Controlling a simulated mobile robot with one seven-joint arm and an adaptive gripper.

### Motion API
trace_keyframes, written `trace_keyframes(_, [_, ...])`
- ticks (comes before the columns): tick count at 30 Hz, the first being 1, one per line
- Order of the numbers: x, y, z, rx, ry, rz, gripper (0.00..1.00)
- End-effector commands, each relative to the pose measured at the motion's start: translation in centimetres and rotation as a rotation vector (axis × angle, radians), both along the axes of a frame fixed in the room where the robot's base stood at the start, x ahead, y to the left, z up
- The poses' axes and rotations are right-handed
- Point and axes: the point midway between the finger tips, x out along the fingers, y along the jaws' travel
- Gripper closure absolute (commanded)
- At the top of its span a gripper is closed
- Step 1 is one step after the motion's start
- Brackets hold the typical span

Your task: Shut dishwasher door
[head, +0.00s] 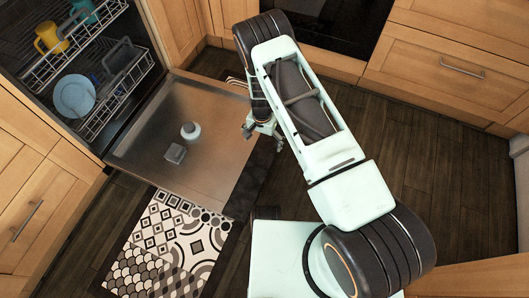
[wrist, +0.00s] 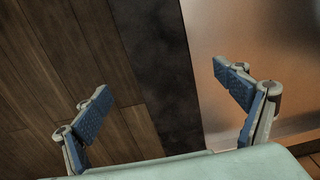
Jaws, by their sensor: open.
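The dishwasher door (head: 205,125) is folded down, its metal inner face up, with a round cap and a small square dispenser on it. The dishwasher (head: 30,65) is open at the upper left, with racks showing. My gripper (head: 265,135) is just past the door's right edge, open and empty. In the wrist view my gripper (wrist: 165,95) has its two blue-padded fingers spread wide. The door's dark edge and metal face (wrist: 255,65) lie below and to the right, with the right finger over the metal. I cannot tell whether the gripper touches the door.
The racks hold a yellow mug (head: 47,37), a blue plate (head: 74,96) and other dishes. A patterned mat (head: 165,245) lies on the floor below the door. Wooden cabinets (head: 445,70) line the back and left. Dark floor (head: 440,165) is clear to the right.

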Motion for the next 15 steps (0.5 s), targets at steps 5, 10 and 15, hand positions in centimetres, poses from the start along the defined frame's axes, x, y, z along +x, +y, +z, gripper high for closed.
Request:
trace_keyframes(5, [-0.1, -0.1, -3.0, -0.001, 0.001, -0.001, 0.09])
trace_keyframes(10, [-0.1, -0.2, -6.4, -0.001, 0.000, 0.000, 0.09])
trace_keyframes(15, [-0.1, -0.2, -9.0, -0.001, 0.000, 0.001, 0.09])
